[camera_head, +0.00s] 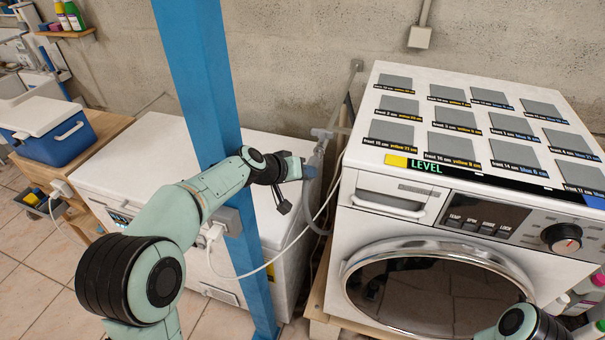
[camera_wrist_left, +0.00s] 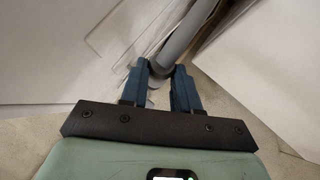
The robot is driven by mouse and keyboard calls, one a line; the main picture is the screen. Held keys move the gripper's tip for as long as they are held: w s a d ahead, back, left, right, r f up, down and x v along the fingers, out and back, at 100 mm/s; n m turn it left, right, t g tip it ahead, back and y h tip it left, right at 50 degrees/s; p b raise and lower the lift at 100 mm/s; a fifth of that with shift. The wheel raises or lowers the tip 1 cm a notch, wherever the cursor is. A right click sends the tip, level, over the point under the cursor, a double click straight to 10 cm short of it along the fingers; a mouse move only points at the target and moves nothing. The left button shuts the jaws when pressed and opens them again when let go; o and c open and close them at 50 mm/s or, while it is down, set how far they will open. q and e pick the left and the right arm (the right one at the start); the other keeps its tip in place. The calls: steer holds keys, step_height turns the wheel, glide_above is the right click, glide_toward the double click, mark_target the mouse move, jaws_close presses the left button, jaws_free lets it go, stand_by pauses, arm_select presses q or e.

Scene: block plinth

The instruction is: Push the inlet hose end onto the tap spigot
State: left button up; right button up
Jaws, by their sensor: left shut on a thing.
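The grey inlet hose (camera_head: 312,205) hangs in the gap between the white chest on the left and the washing machine. My left gripper (camera_head: 308,171) is shut on it near its upper end. In the left wrist view the grey hose (camera_wrist_left: 182,38) runs up and away from between the blue fingertips (camera_wrist_left: 161,75). The tap (camera_head: 322,134) is a small pale fitting on the wall pipe, just above my left gripper. Its spigot and the hose end are too small and overlapped to tell whether they touch. Only part of my right arm shows, at the bottom right; its gripper is out of view.
A blue post (camera_head: 205,90) stands close beside my left forearm. The washing machine (camera_head: 345,215) is close on the right, with labelled grey squares on top. A white cable (camera_head: 290,250) loops below the gripper. A blue cool box (camera_head: 55,150) stands at the far left.

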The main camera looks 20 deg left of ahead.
mark_target(310, 164)
arm_select(q)
steer(key=shift+w+p, duration=0.55)
steer(key=shift+w, duration=1.35)
arm_select(e)
steer(key=shift+w+r, duration=0.7)
steer(key=shift+w, duration=0.15)
arm_select(q)
steer(key=o, duration=1.6)
steer(key=shift+s, duration=0.1)
arm_select(e)
steer(key=shift+s+f, duration=0.1)
arm_select(q)
steer(key=shift+s+f+b, duration=0.15)
steer(key=shift+s+b, duration=0.45)
steer(key=shift+s, duration=0.35)
steer(key=s+b, duration=0.1)
steer(key=s, duration=0.2)
steer(key=shift+r, duration=0.2)
arm_select(e)
steer(key=s+f, duration=0.2)
steer(key=s, duration=0.1)
steer(key=shift+f, duration=0.35)
